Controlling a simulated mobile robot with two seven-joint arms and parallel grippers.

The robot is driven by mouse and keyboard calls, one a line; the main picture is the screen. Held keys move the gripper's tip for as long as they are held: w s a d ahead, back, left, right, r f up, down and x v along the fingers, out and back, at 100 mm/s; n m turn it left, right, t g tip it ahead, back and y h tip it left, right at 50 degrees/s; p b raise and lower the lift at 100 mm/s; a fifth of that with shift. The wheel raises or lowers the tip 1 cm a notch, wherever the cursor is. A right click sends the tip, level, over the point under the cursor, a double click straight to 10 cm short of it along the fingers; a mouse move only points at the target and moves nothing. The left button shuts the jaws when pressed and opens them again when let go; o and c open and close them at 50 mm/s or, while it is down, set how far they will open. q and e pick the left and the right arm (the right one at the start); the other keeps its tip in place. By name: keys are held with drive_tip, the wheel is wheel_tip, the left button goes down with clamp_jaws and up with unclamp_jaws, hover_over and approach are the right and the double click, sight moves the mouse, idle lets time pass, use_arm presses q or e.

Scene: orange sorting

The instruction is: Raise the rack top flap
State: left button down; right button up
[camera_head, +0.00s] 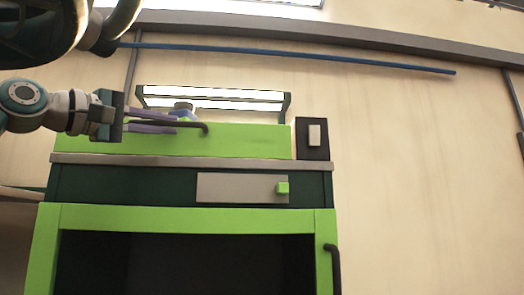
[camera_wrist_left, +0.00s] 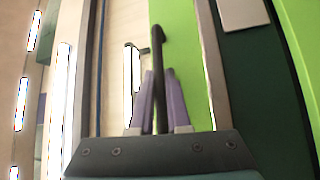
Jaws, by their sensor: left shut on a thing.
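The rack's top flap (camera_head: 250,142) is a bright green panel above a grey ledge, with a dark bar handle (camera_head: 205,127) on its face. In the left wrist view the flap (camera_wrist_left: 176,18) is a green strip and the handle (camera_wrist_left: 157,40) runs between my fingers. My left gripper (camera_head: 177,123) reaches in from the left and is shut on the handle with its purple fingers. The fingers also show in the left wrist view (camera_wrist_left: 160,75), one on each side of the bar. My right gripper is not in view.
The rack has a grey panel with a small green knob (camera_head: 282,188) below the flap, and a green-framed dark opening (camera_head: 183,220) lower down. A black box with a pale switch (camera_head: 314,134) stands at the flap's right. A lit frame (camera_head: 212,93) rises behind.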

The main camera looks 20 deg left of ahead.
use_arm(q)
drive_tip(key=shift+a+r+n+p, duration=0.1)
drive_tip(key=shift+r+n+p, duration=0.2)
drive_tip(key=shift+r, duration=0.1)
drive_tip(key=shift+f+g, duration=0.2)
drive_tip(key=shift+g, duration=0.1)
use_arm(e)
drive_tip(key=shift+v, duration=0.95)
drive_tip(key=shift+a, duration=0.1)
use_arm(q)
drive_tip(key=c, duration=1.2)
unclamp_jaws()
drive_tip(key=shift+f, duration=0.1)
drive_tip(key=shift+o, duration=0.2)
